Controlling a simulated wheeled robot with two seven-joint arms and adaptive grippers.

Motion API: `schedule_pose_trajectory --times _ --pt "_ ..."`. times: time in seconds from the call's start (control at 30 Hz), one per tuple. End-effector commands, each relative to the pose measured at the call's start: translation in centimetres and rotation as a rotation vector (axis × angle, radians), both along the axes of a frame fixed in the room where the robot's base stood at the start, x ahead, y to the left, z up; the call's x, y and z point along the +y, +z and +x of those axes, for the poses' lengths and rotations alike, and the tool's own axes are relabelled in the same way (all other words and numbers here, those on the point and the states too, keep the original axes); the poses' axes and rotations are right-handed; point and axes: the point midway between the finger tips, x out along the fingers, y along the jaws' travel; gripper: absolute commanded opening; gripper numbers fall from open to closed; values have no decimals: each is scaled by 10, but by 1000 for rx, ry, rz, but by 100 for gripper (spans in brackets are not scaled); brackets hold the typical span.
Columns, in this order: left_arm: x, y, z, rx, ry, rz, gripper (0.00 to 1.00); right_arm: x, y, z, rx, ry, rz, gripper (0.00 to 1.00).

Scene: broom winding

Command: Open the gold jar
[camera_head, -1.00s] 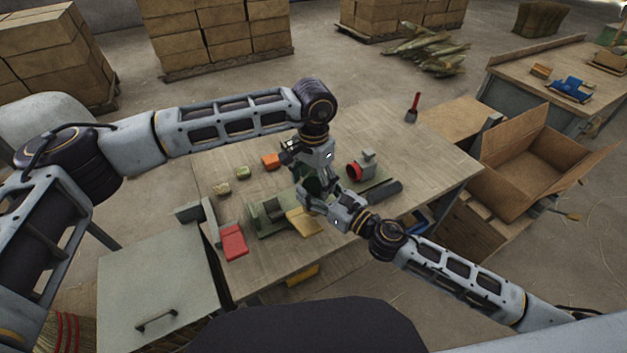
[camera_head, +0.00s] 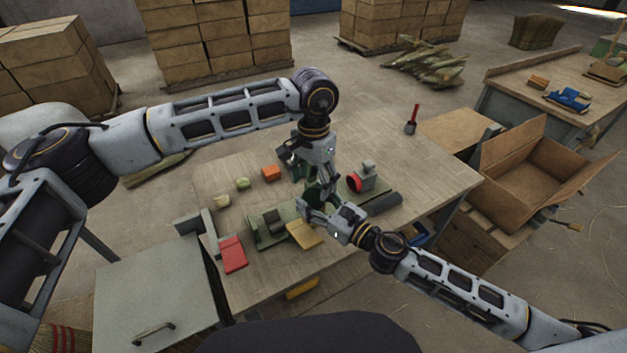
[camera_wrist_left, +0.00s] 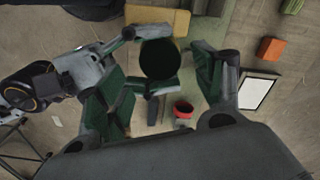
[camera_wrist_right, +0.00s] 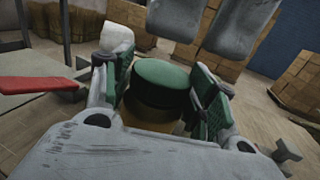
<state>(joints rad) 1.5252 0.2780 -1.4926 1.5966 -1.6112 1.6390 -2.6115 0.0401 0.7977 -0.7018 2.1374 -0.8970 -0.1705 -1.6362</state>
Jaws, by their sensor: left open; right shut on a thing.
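The gold jar (camera_wrist_right: 148,117) has a dark green lid (camera_wrist_right: 160,75) and stands between the fingers of my right gripper (camera_wrist_right: 158,90), which is shut on its body. In the left wrist view the round lid (camera_wrist_left: 160,58) shows from above, with the right gripper's fingers around it. My left gripper (camera_wrist_left: 165,72) is open above the jar, one finger on each side of the lid, with gaps visible. In the head view the left gripper (camera_head: 309,168) is just above the right gripper (camera_head: 318,204), and together they mostly hide the jar.
On the table (camera_head: 400,150) lie a red block (camera_head: 233,254), a yellow block (camera_head: 304,234), an orange block (camera_head: 271,172) and a green fixture (camera_head: 262,238). A grey device with a red mouth (camera_head: 365,176) and a dark cylinder (camera_head: 384,203) are close right of the grippers.

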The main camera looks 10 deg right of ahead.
Motion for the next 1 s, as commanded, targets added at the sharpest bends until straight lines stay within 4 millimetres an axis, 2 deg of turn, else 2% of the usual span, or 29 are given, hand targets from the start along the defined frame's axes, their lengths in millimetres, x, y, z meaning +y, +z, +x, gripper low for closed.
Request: schedule_pose_trajectory --times 0.2,0.37,0.77,1.0 --pt "-1 23 1 -1 0 -1 68 0 1 0 -2 0 1 0" --pt "0 32 1 0 0 0 68 0 1 0 -2 0 1 0" --pt "0 30 1 0 0 0 68 0 1 0 -2 0 1 0" --pt "0 16 0 0 0 0 68 0 1 0 -2 0 1 0"
